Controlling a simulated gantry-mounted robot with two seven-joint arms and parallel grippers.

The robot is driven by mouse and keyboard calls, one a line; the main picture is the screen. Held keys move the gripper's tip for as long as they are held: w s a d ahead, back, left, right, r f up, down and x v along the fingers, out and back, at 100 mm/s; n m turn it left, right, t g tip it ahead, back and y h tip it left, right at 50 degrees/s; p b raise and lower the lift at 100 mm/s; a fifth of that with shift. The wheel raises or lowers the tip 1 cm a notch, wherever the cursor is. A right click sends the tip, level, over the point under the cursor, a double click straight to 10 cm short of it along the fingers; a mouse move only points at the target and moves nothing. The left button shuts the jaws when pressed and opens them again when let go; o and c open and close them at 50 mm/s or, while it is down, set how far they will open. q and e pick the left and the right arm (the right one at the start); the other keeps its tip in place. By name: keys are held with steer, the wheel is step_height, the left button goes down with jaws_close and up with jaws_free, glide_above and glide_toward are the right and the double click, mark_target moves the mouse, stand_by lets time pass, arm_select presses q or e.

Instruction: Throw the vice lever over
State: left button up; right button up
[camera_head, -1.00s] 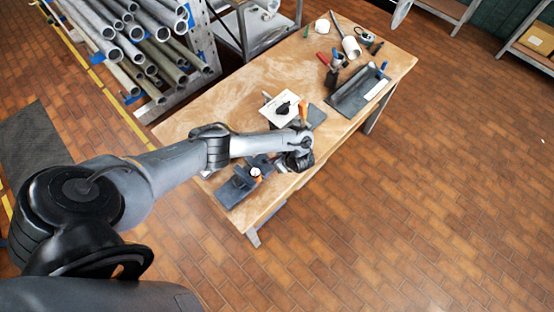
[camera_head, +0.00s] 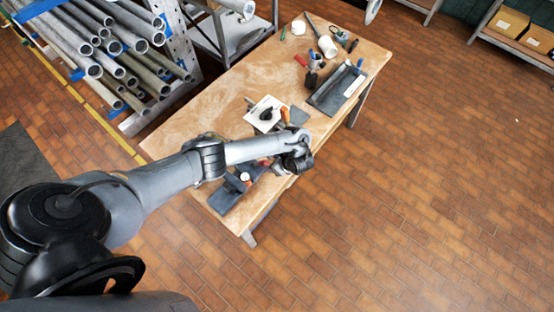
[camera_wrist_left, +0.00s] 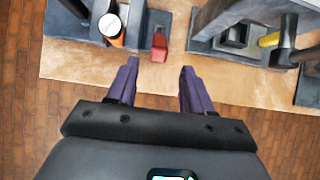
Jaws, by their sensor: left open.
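A dark grey vice-like fixture (camera_head: 226,194) stands at the near end of the workbench, with a white-topped orange piece (camera_head: 244,177) on it. In the left wrist view, dark fixture parts (camera_wrist_left: 72,28) lie at upper left, with the white and orange piece (camera_wrist_left: 111,28) among them. A red block-shaped end (camera_wrist_left: 159,46), possibly the lever's grip, sits just beyond my fingers, roughly between their lines. My left gripper (camera_wrist_left: 157,75) is open and empty, its purple fingers apart at the bench edge. In the head view my left gripper (camera_head: 296,163) is dark and its fingertips are unclear.
The wooden workbench (camera_head: 215,115) has bare room at its middle left. A white plate with a black part (camera_head: 264,113) and orange-handled tool (camera_head: 285,115) lie beyond my gripper. A dark tray (camera_head: 337,90) is farther back. A pipe rack (camera_head: 120,50) stands left.

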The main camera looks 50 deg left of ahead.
arm_select(q)
steer(key=v, duration=0.3)
steer(key=shift+d+f, duration=0.15)
stand_by(0.6)
